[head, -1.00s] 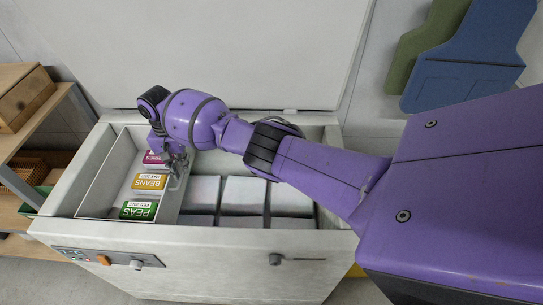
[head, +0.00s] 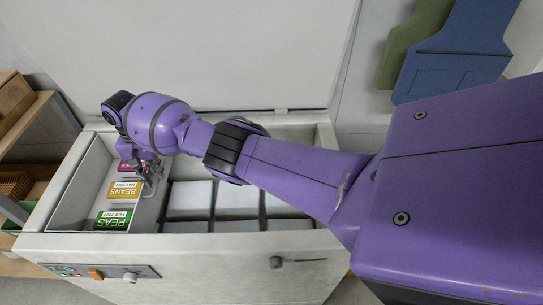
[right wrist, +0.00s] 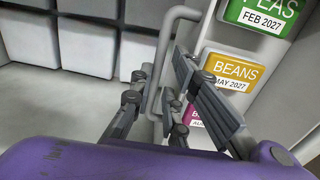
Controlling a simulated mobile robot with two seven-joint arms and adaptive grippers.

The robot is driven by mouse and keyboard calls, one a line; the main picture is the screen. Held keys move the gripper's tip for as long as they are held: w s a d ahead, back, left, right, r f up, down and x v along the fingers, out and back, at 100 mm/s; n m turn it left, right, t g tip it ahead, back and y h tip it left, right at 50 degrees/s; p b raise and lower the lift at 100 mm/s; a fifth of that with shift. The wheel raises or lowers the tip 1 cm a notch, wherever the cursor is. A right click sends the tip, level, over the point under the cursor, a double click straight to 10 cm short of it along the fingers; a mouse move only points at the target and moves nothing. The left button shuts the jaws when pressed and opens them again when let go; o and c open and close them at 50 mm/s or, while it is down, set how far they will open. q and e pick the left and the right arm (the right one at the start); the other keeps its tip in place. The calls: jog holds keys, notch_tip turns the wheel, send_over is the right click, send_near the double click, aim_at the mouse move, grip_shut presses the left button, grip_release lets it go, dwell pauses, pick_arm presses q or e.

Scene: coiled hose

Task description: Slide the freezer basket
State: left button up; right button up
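The freezer basket (head: 90,171) is a pale, open box at the left end of the chest freezer (head: 190,247). It holds labelled packs: green PEAS (head: 112,220), yellow BEANS (head: 125,189) and a magenta one (head: 130,167), partly hidden by my gripper. A grey bar handle (right wrist: 164,62) rises on the basket's side, and it also shows in the head view (head: 160,180). My right gripper (right wrist: 162,62) has a finger on each side of this handle and looks closed on it. In the head view the right gripper (head: 147,168) is at the basket's right side. My left gripper is out of view.
The raised lid (head: 200,50) stands behind. A shelf (head: 35,130) is at the left, and blue and green panels (head: 455,60) hang at the right.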

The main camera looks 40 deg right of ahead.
notch_tip(320, 180, up, 12)
dwell(0.6)
